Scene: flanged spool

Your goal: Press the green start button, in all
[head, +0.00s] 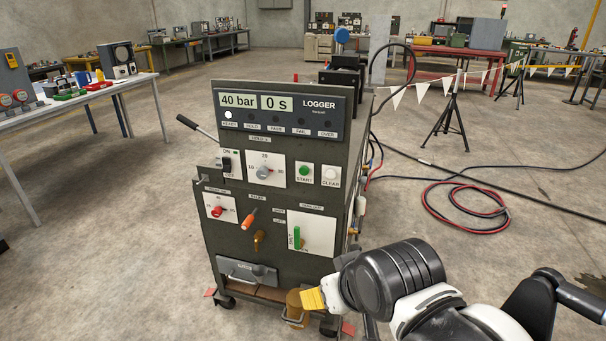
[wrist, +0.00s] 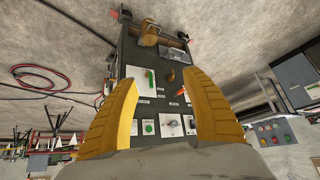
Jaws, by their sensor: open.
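The green start button (head: 304,171) is on the upper right of the dark machine's front panel (head: 240,190), on a white plate labelled START. It also shows in the wrist view (wrist: 148,127), where the panel appears upside down, between the bases of my fingers. The white clear button (head: 331,173) is just right of it in the head view. My gripper (head: 313,299) is low at the machine's front right in the head view, below the button and apart from it. In the wrist view its yellow fingers (wrist: 161,82) are spread with nothing between them.
The panel also carries a grey dial (head: 263,172), a red knob (head: 217,212), an orange handle (head: 250,217) and a green lever (head: 297,236). The display (head: 258,101) reads 40 bar and 0 s, with a lit lamp. Hoses (head: 465,205) lie on the floor at right.

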